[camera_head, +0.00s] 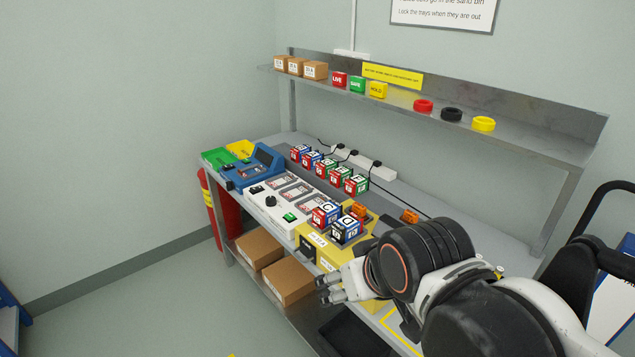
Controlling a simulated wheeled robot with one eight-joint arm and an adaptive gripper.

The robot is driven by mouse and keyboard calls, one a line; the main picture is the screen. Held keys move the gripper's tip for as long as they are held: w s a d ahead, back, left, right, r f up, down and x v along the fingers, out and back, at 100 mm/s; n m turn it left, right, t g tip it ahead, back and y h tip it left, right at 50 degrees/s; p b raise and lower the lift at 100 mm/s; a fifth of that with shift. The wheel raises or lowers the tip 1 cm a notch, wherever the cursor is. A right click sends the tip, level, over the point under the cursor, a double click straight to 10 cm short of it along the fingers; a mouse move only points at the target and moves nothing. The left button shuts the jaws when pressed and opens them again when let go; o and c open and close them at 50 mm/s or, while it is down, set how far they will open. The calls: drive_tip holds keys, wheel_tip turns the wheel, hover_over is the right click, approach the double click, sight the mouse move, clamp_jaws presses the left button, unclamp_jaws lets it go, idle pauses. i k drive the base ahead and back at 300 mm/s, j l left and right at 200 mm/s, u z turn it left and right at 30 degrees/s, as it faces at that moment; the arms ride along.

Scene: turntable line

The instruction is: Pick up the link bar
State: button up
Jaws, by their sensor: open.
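No piece in the head view can be surely told as the link bar. A small orange piece (410,216) lies on the bench right of the yellow unit, partly behind my arm. My gripper (325,290) is at the bench's front edge, left of and nearer than both orange pieces. It is open, with nothing seen between its fingers. My arm hides much of the bench's right part.
A white unit (285,198), a blue device (254,168) and several cubes fill the bench's left. A shelf (400,97) runs above. Cardboard boxes (288,281) sit below.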

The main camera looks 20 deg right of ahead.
sight(357, 208)
drive_tip(key=i+j+z, duration=0.2)
drive_tip(key=z, duration=0.2)
drive_tip(key=i+j+z, duration=0.65)
drive_tip(key=j+z, duration=0.15)
